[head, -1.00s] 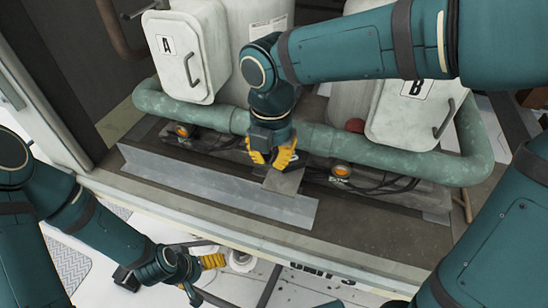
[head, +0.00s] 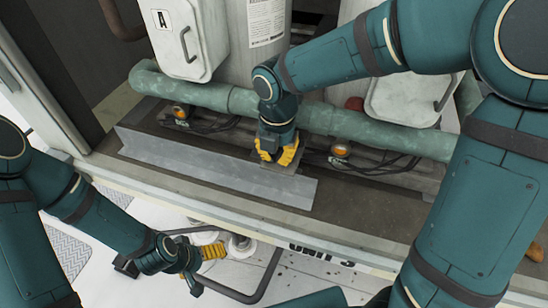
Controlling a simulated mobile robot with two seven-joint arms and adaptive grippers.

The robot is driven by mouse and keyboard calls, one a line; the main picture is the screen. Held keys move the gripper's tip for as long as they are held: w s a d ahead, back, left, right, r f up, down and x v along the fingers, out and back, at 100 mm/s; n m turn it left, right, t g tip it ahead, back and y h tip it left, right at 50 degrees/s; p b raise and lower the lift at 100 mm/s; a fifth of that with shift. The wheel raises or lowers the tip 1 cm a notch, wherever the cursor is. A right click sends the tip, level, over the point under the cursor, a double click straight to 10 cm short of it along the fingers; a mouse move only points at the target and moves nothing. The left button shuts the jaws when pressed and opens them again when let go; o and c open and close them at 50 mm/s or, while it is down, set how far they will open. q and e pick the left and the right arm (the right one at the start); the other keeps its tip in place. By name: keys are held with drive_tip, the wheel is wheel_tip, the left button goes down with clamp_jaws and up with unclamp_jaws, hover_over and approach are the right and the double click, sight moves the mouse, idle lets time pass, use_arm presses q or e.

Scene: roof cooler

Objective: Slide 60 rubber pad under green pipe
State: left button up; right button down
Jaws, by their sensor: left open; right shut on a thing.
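The green pipe (head: 212,96) runs across the unit's floor in front of the pale canisters, its paint worn. My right gripper (head: 278,154) points down just in front of the pipe, its yellow fingers shut on the rubber pad (head: 284,168). The pad is a flat dark grey piece, mostly hidden by the fingers, low behind the grey metal angle bar (head: 215,170). I cannot tell whether any of it lies under the pipe. My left gripper (head: 214,251) is open and empty, out over the white floor below the sill.
Two orange-topped fittings (head: 181,112) (head: 341,150) with black cables sit along the pipe. A dark tubular frame (head: 262,280) is near my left gripper.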

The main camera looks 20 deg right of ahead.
drive_tip(key=shift+w+d, duration=0.1)
drive_tip(key=shift+w+d+p, duration=0.6)
drive_tip(key=shift+w+p, duration=0.1)
drive_tip(key=shift+w, duration=0.1)
drive_tip(key=shift+a, duration=0.1)
